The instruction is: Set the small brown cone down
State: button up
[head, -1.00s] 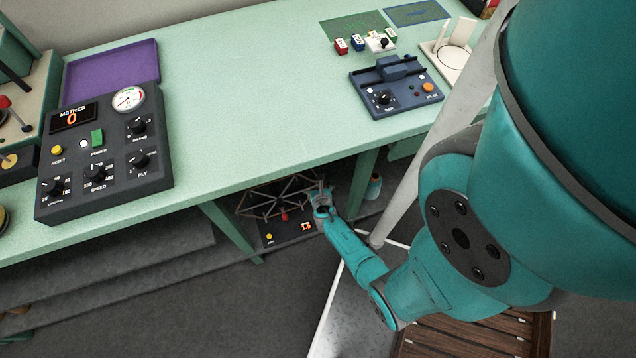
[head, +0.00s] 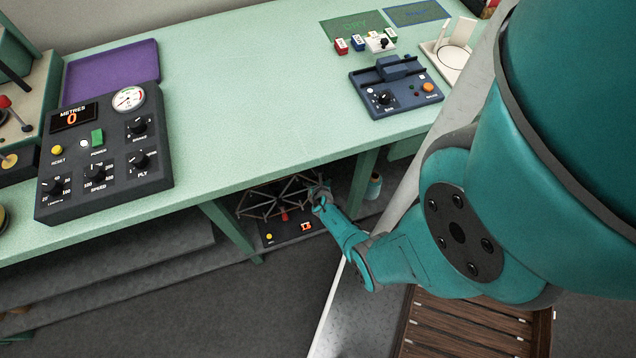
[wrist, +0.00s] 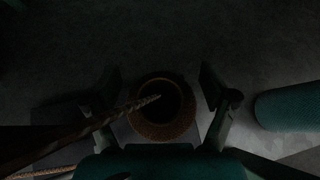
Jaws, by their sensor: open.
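The small brown cone (wrist: 160,130) is in the dark wrist view. I see its round end with a dark hollow, low in the middle. My gripper (wrist: 160,90) is open, with one finger on each side of the cone and dark gaps between fingers and cone. Whether the cone's base rests on a surface is hidden. In the head view my wrist reaches under the green table (head: 240,110), and the gripper and cone cannot be made out there.
In the wrist view a twisted rod-like thing (wrist: 120,113) points at the cone from the left, and a teal cylinder (wrist: 290,108) lies at right. In the head view a dark wire frame (head: 275,200) is beside my wrist under the table, with a table leg (head: 362,180) close by.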

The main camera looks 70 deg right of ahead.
grip_shut()
dwell(0.4)
jog(key=shift+r, duration=0.1)
